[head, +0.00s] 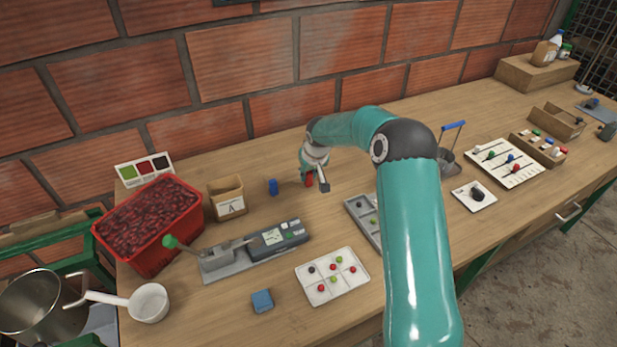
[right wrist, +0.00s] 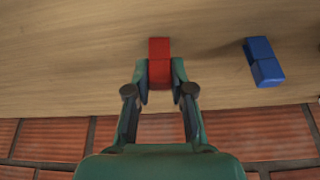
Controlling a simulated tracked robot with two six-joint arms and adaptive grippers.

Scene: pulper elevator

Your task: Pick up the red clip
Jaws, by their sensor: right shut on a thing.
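The red clip (right wrist: 159,50) is a small red block between the fingers of my right gripper (right wrist: 160,88) in the right wrist view. The gripper is shut on it, with a finger on each side. In the head view the red clip (head: 309,180) shows as a small red patch at the tip of my right gripper (head: 313,178), close to the table top near the brick wall. I cannot tell whether the clip still touches the table. My left gripper is in neither view.
A blue clip (head: 273,187) stands left of the red one, beside a cardboard box (head: 227,198). A red crate of cherries (head: 150,260) is farther left. A lever device (head: 255,249) and a white tray (head: 330,290) lie in front. The brick wall (head: 240,60) rises behind.

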